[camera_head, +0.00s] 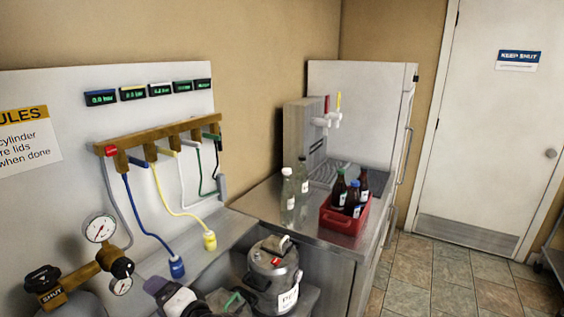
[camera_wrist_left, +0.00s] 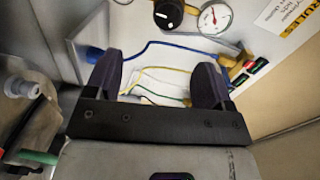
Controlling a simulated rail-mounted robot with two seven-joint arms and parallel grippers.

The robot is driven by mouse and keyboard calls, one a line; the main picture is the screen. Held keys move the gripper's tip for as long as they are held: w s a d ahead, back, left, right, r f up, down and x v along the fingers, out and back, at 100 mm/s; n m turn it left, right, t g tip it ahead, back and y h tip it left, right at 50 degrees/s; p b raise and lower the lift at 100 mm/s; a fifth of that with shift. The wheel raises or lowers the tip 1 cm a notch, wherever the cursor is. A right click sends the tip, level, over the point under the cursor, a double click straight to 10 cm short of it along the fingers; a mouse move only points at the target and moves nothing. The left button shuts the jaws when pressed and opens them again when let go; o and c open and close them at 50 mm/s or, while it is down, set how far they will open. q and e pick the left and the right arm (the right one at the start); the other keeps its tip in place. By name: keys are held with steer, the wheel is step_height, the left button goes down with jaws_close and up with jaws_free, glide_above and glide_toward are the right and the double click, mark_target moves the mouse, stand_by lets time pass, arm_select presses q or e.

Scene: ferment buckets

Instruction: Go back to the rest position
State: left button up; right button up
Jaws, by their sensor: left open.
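My left gripper (camera_head: 170,294) shows at the bottom edge of the head view, left of a metal keg (camera_head: 275,283) and below the blue connector (camera_head: 177,267). In the left wrist view its two dark fingers (camera_wrist_left: 158,66) are spread apart. Nothing is held between them; blue and yellow hoses pass behind the gap. My right gripper is not in the head view.
A wall manifold (camera_head: 165,137) carries coloured hoses, with a yellow connector (camera_head: 209,240) hanging down. A gauge (camera_head: 100,228) and regulator stand at left. Bottles (camera_head: 288,196) and a red crate (camera_head: 345,218) sit on the metal counter.

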arm_select(q)
steer(key=s+d+f+n+t+h, duration=0.4)
steer(key=d+h, duration=0.3)
steer(key=h, duration=0.6)
steer(key=s+a+f+m+g+h, duration=0.1)
steer(key=s+f+g, duration=0.3)
steer(key=s+f, duration=1)
steer(key=s+a+f+m+g+h, duration=0.15)
steer(key=s+f+g, duration=0.25)
steer(key=s+f, duration=0.95)
steer(key=w+p+v, duration=0.2)
steer(key=p+v, duration=1.7)
steer(key=v, duration=0.3)
steer(key=shift+d+r+n, duration=0.45)
steer(key=shift+d+r, duration=0.05)
steer(key=shift+r, duration=0.1)
steer(key=shift+w, duration=0.1)
steer(key=shift+c, duration=0.2)
